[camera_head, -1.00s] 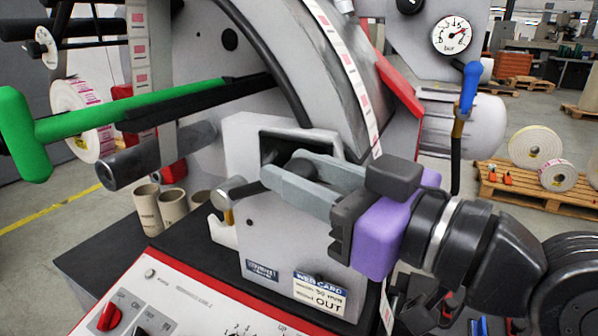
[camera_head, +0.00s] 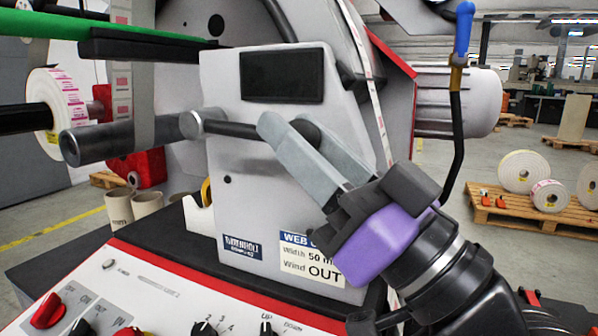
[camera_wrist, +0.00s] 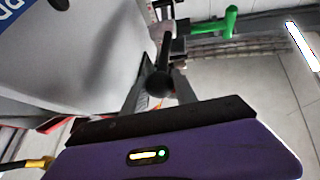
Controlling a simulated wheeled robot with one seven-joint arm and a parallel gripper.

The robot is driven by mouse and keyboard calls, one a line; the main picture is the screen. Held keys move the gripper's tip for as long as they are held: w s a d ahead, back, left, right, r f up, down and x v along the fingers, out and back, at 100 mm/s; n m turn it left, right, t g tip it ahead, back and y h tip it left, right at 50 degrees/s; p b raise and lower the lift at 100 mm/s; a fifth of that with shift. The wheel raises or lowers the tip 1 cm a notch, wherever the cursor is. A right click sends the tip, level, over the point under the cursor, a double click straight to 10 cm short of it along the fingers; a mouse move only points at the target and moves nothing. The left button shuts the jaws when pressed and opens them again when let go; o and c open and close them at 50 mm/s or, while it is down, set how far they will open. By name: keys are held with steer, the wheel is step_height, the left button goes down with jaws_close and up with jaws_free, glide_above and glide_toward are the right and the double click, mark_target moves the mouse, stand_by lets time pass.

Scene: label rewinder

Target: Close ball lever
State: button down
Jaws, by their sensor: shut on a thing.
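The ball lever (camera_head: 245,130) is a dark rod on the front of a light grey box. It runs rightward from a round grey hub (camera_head: 192,124) to a black ball end. My gripper (camera_head: 287,124) reaches in from the lower right, with its two grey fingers around the ball. The ball is partly hidden by the fingers in the head view. In the wrist view, the black ball (camera_wrist: 158,84) sits between the fingertips, with the rod leading up and away. The lever lies nearly level in the head view.
A control panel (camera_head: 150,285) with knobs lies below the box. A grey roller (camera_head: 110,140) is at left. Label rolls (camera_head: 522,172) sit on a pallet behind.

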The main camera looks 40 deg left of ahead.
steer(key=shift+a+f+m+t+y+b, duration=0.1)
steer(key=shift+f+m+t+y+b, duration=0.25)
steer(key=shift+f+b, duration=0.65)
steer(key=shift+f+m+t+y+b, duration=0.15)
steer(key=shift+f+m+y+b, duration=0.2)
steer(key=shift+b, duration=1.2)
steer(key=shift+a+f+t+y+b, duration=0.1)
steer(key=shift+f+t+y+b, duration=0.3)
steer(key=shift+b, duration=0.6)
steer(key=shift+r+m+b, duration=0.2)
steer(key=shift+m+b, duration=0.1)
steer(key=c, duration=1)
jaws_free()
steer(key=b+v, duration=0.1)
steer(key=v, duration=0.6)
steer(key=shift+f, duration=0.35)
steer(key=shift+s, duration=0.1)
